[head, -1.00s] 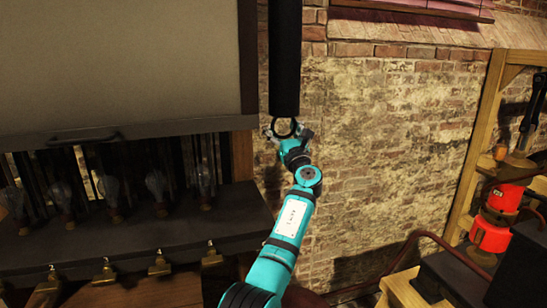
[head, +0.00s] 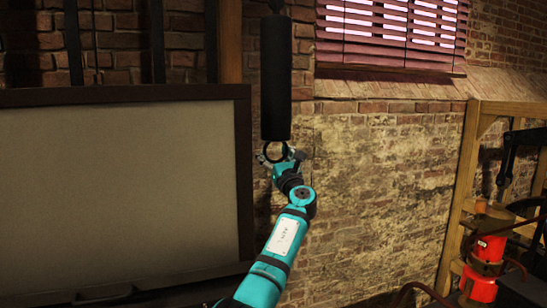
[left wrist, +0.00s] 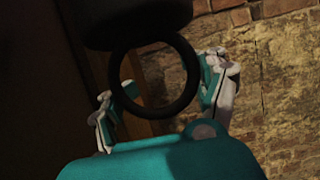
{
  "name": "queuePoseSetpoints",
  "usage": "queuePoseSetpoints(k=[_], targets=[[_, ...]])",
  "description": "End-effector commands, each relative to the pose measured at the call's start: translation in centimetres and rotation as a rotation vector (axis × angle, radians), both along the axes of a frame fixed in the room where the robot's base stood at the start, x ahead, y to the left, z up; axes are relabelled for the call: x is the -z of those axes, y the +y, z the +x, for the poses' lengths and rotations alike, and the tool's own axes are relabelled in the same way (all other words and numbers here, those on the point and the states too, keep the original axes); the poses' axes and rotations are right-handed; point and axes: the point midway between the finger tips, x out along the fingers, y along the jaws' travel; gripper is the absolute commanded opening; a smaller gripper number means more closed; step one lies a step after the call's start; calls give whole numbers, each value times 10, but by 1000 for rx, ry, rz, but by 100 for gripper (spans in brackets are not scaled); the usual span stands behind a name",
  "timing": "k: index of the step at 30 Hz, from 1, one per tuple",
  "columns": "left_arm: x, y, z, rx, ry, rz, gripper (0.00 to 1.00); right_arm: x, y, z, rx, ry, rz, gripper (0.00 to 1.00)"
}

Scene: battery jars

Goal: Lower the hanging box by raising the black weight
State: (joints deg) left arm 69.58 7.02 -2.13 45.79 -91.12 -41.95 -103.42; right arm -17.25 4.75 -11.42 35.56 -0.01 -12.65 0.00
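The black weight (head: 276,80) is a long upright cylinder hanging in the middle of the head view, with a black ring (head: 277,150) below it. My left gripper (head: 280,158) is at this ring. In the left wrist view, its fingers (left wrist: 160,100) lie against the two sides of the ring (left wrist: 190,95), which they appear to hold; exact contact is hard to see. The hanging box (head: 115,190) is at the left, with a pale front in a dark frame. Its lower edge shows a handle (head: 103,292). My right gripper is not in view.
A brick wall (head: 370,190) stands behind, with a shuttered window (head: 390,35) above. A wooden frame (head: 460,190) and a red device (head: 487,255) stand at the right. A wooden post (head: 231,40) is left of the weight.

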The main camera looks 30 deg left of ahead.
Motion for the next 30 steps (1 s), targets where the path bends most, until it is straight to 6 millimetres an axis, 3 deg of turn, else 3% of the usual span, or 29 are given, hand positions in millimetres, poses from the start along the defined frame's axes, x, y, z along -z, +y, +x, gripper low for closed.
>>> queuePoseSetpoints(k=[4,23,30], targets=[[-3,-7,1,9,-5,5,80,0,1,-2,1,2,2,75],[0,-3,0,4,0,1,80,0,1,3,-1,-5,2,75],[11,-19,-13,7,-1,0,80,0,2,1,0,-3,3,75]])
